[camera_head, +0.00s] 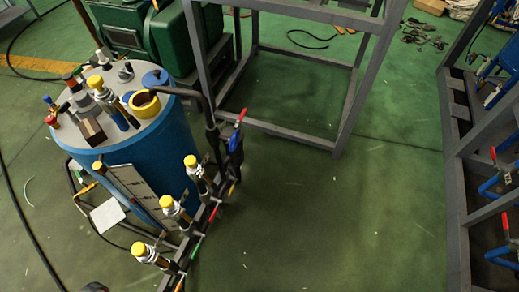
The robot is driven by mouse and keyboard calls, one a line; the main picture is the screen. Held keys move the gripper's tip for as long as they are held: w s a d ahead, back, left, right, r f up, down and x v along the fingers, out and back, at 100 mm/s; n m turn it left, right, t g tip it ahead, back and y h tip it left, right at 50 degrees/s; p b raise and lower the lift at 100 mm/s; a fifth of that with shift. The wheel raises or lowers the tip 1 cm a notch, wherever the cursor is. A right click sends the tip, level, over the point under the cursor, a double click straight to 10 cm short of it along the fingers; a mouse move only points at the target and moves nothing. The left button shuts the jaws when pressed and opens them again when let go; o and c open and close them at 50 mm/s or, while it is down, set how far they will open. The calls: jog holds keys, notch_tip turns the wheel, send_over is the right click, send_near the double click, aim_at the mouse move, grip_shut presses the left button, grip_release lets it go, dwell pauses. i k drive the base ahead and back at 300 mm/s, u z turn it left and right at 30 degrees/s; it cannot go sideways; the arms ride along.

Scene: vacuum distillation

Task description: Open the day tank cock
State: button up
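A blue cylindrical tank (165,170) with a pale top stands at the left. Several valves and fittings crowd its top, including a yellow ring-shaped part (144,103) and a small blue-and-red fitting (50,108). A pipe run with yellow-capped valves (190,161) stands along the tank's front right. A valve with a red lever (241,116) and a blue body (234,140) is at the right end of this piping; its lever points up and slightly right. No label shows which one is the day tank cock. I do not see my gripper.
A grey metal frame (293,134) stands behind the tank, beside green machinery (166,42). Another grey rack (454,170) with blue, red-handled valves (493,187) is at the right edge. Green floor (350,220) between them is clear. A black hose (30,222) lies at the left.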

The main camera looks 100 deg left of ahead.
aim_at(233, 187)
jog(key=u, duration=0.45)
jog(key=k, duration=0.2)
jog(key=u, duration=3.1)
